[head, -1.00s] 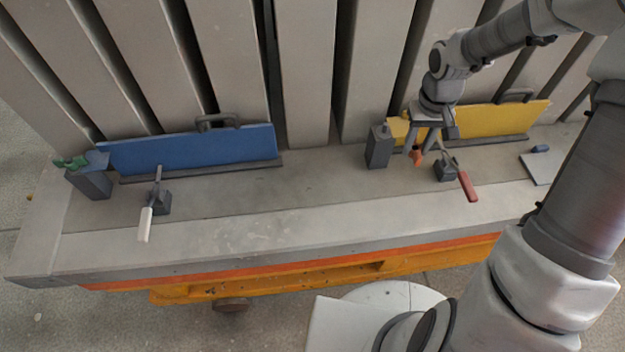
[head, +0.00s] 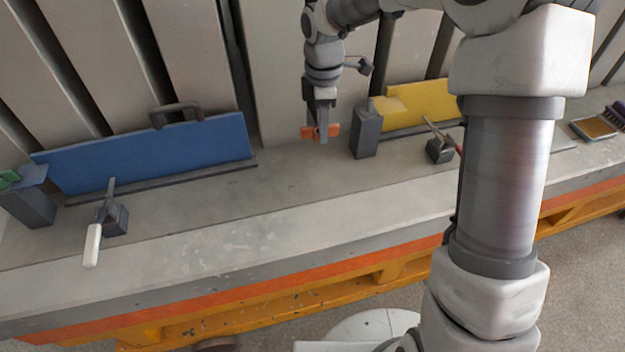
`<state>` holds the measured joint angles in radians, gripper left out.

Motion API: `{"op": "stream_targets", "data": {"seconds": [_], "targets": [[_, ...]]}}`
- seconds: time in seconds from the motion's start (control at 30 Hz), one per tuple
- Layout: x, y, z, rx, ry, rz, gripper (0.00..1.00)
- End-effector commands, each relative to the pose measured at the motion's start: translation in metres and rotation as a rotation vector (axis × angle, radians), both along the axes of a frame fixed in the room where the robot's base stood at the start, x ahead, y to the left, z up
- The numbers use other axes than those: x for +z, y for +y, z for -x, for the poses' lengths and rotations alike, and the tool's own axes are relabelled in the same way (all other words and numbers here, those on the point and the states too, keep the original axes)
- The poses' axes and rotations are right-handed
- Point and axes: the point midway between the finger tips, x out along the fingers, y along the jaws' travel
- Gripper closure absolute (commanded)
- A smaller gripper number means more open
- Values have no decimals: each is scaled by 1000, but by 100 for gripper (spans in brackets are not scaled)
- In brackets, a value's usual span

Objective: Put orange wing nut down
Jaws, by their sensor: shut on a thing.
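My gripper (head: 321,136) points down in the middle of the head view and is shut on the orange wing nut (head: 333,130). The orange nut shows on both sides of the fingertips. It appears to be held above the grey ledge (head: 290,180), left of a dark grey post block (head: 366,135). I cannot tell the exact height over the ledge.
A blue panel (head: 150,155) with a dark handle stands at left, with a white-handled clamp (head: 92,245) before it. A green piece (head: 9,178) sits on the far-left block. A yellow panel (head: 425,102), a red-handled clamp (head: 440,148) and a tray (head: 594,128) are at right. The middle ledge is clear.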

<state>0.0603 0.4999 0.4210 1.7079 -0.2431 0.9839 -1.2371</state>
Motion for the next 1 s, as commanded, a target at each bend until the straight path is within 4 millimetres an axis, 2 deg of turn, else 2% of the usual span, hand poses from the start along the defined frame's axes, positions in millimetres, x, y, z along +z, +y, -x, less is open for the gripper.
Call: {"op": "stream_targets", "data": {"seconds": [0.03,0.27,0.5,0.73,0.9,1.0], "targets": [[-6,5,-1,48,-2,-2,100],[-10,14,-2,162,1,-5,100],[-47,15,-1,169,4,-4,100],[-71,14,-1,167,3,-4,100],[-100,14,-1,167,4,-4,100],[-106,14,-1,166,1,-5,100]]}}
